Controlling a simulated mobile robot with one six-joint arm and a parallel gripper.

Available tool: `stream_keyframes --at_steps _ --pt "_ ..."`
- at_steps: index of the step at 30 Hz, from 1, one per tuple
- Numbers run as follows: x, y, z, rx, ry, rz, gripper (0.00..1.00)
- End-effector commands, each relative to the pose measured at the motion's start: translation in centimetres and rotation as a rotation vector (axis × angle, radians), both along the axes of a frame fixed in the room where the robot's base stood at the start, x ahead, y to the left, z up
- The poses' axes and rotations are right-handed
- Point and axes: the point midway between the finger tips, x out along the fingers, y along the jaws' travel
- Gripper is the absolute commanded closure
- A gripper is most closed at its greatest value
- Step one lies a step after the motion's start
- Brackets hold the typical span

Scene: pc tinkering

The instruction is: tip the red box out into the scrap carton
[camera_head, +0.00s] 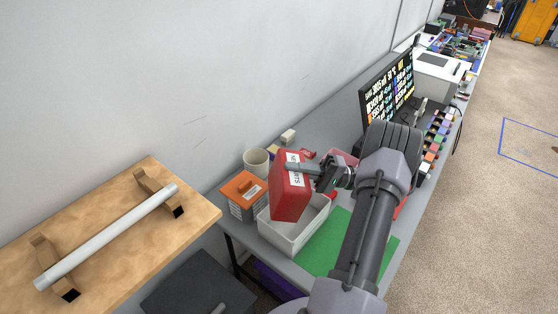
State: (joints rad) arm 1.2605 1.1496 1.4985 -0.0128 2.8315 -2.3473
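The red box (285,193) is tilted on its side above the scrap carton, with a white label near its upper right edge. My gripper (304,172) is shut on the red box at its labelled right side. The scrap carton (303,235) is an open pale grey-white box on the grey bench, below the red box. The red box hides the carton's back left part. I cannot see the opening of the red box or what is in it, and no pieces show falling.
An orange-lidded box (243,188) stands left of the carton, with a beige cup (256,161) behind it. A green mat (331,246) lies to the right, partly under my arm. A monitor (387,82) stands farther back. A wooden board (110,240) juts out at left.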

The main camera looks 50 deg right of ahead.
Motion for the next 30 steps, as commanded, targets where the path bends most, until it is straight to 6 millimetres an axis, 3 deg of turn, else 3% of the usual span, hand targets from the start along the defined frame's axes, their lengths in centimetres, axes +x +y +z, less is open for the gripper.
stream_keyframes --at_steps 4,8,15,20,30 --pt "-0.3 0.1 -0.1 -0.029 0.019 0.008 1.0" --pt "0.8 1.2 0.0 -0.123 0.103 0.008 1.0" --pt "4.1 4.7 1.6 -0.436 0.396 0.006 1.0" --pt "6.0 6.8 1.1 -0.682 0.621 0.009 1.0" --pt "7.1 8.3 -4.0 -1.167 1.071 0.02 1.0"
